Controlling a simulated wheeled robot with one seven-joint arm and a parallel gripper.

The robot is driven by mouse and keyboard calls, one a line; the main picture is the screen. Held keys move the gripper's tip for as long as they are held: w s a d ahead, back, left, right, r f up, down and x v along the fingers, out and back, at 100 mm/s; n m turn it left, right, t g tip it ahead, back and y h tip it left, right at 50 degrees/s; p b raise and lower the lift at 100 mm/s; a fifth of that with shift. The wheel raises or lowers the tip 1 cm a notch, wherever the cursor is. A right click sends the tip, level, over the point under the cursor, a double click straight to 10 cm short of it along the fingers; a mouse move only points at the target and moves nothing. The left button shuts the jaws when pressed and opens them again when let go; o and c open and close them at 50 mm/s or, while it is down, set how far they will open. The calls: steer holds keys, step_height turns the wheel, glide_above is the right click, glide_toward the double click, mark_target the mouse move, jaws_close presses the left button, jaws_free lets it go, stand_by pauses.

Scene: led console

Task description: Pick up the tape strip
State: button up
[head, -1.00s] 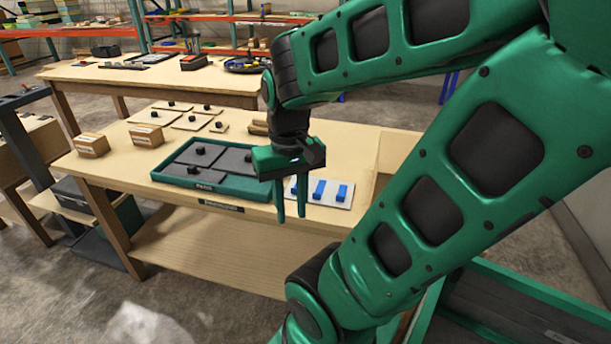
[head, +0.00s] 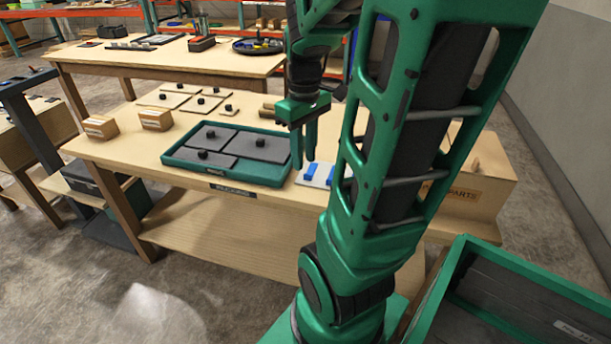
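Blue tape strips (head: 312,172) lie on a white card (head: 301,182) near the front edge of the workbench, right of the green tray. My green arm hides the right part of the card. My gripper (head: 304,164) points down with its two fingers apart, and nothing shows between them. Its fingertips appear at the card's left back side, close to the leftmost strip. I cannot tell how high they are above the card.
A green tray (head: 226,174) with grey knobbed plates is just left of my gripper. Knobbed tan plates (head: 203,104) and two small boxes (head: 100,127) stand farther left. A parts carton (head: 470,180) is at the right. A green bin (head: 440,300) is at the front right.

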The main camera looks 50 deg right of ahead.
steer(key=w+d+f+n, duration=0.3)
steer(key=w+d+n, duration=0.2)
steer(key=d, duration=0.4)
glide_toward(308, 169)
steer(key=s+a+f, duration=0.1)
steer(key=f, duration=0.1)
steer(key=s+a+f, duration=0.1)
steer(key=f, duration=0.1)
steer(key=s+a+f, duration=0.1)
steer(key=a+f, duration=0.1)
steer(key=shift+f, duration=0.15)
jaws_close()
